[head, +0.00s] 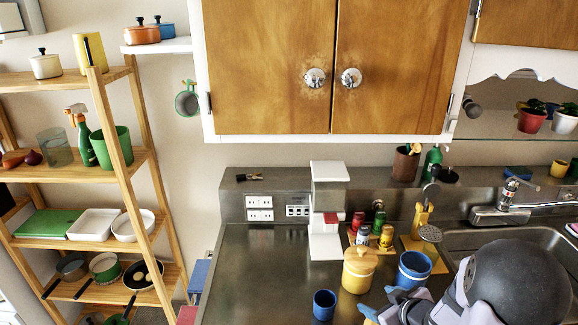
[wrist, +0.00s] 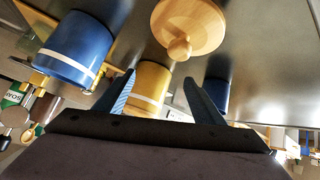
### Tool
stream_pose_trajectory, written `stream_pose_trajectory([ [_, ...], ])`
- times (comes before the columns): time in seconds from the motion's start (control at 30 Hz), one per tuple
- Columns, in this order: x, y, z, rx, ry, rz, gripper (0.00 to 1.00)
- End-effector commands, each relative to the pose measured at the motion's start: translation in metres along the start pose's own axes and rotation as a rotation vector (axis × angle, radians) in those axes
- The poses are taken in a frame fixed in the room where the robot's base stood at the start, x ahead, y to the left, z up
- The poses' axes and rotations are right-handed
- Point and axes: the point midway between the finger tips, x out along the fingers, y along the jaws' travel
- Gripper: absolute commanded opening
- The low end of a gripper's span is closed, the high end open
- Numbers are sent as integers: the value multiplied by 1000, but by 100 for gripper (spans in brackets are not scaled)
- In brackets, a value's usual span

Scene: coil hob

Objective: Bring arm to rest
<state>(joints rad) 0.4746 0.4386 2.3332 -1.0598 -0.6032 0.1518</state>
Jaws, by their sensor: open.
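My gripper (head: 383,303) is at the bottom right of the head view, low over the steel worktop (head: 262,262). My dark grey arm joint hides part of the sink area. In the wrist view my gripper (wrist: 160,88) is open, with its two blue-grey fingers apart. The yellow canister (head: 357,276) with a wooden lid stands upright just beyond the fingers. It shows between them in the wrist view (wrist: 150,82), and I see no finger touching it.
A blue canister (head: 413,270) stands close behind my gripper, and a blue mug (head: 324,304) stands to its left. Spice jars (head: 379,222) and a yellow stand (head: 421,222) are behind. The sink tap (head: 508,194) is right. The worktop's left part is clear.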

Motion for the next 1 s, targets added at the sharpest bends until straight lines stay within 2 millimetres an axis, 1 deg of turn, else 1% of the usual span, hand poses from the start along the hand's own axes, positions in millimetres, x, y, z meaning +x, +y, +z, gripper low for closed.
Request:
stream_pose_trajectory([
  [0.03, -4, -2, -3, 21, -53, 43, 63],
  [0.13, -16, -8, 3, 97, -171, 114, 63],
  [0.27, -37, -34, 16, 212, -315, 151, 63],
  [0.37, -55, -62, 27, 298, -412, 145, 63],
  [0.47, -73, -95, 36, 382, -501, 116, 63],
  [0.5, -81, -110, 39, 413, -536, 97, 63],
  [0.57, -92, -133, 43, 459, -585, 66, 63],
  [0.6, -100, -148, 45, 487, -617, 41, 63],
  [0.63, -106, -153, 47, 498, -640, 31, 63],
  [0.8, -138, -161, 59, 503, -757, 9, 63],
  [0.9, -153, -166, 64, 505, -807, -3, 63],
  [1.0, -162, -169, 66, 506, -837, -10, 63],
])
